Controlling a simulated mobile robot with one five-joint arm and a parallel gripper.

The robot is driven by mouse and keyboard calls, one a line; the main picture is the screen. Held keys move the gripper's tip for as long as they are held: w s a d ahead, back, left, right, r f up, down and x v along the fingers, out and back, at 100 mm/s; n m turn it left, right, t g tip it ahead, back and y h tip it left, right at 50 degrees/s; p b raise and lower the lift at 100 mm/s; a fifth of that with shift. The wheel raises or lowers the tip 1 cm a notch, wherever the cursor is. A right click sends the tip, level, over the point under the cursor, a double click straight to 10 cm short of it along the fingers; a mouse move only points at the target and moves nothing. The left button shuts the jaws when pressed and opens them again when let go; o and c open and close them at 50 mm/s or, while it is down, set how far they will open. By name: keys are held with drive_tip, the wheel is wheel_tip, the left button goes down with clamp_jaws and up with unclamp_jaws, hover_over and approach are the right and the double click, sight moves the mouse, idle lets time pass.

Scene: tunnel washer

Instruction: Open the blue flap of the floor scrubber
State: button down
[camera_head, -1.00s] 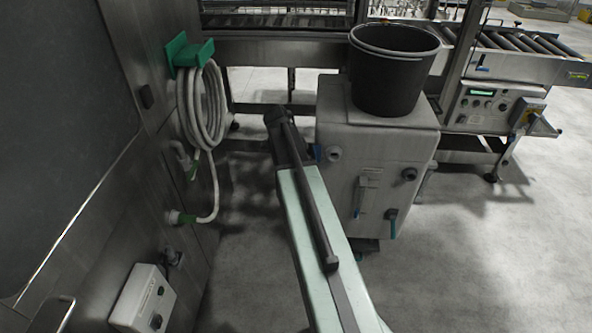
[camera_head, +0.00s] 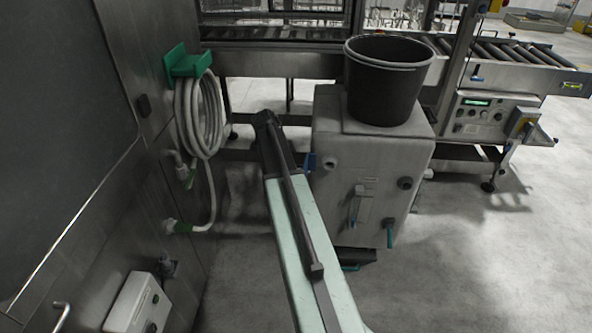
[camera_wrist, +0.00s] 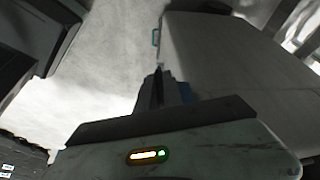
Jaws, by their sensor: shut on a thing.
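The floor scrubber (camera_head: 335,205) appears to be the grey box-shaped machine in the middle of the head view, with a black bucket (camera_head: 388,85) on top. In the wrist view, the scrubber's grey body (camera_wrist: 225,55) fills the upper right. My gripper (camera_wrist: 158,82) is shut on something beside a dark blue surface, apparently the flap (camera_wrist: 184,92). The exact grip is too dark to make out.
A steel wall with a coiled white hose (camera_head: 200,115) on a green holder and a control box (camera_head: 138,303) stands left. A roller conveyor (camera_head: 500,60) with a control panel is at the back right. Open floor (camera_head: 480,260) lies at the right.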

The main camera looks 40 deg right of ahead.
drive_tip(key=shift+s+d, duration=0.1)
drive_tip(key=shift+d, duration=0.2)
drive_tip(key=c, duration=1.5)
unclamp_jaws()
drive_tip(key=shift+d, duration=0.1)
drive_tip(key=p+v, duration=0.7)
drive_tip(key=v, duration=0.1)
drive_tip(key=shift+f, duration=0.15)
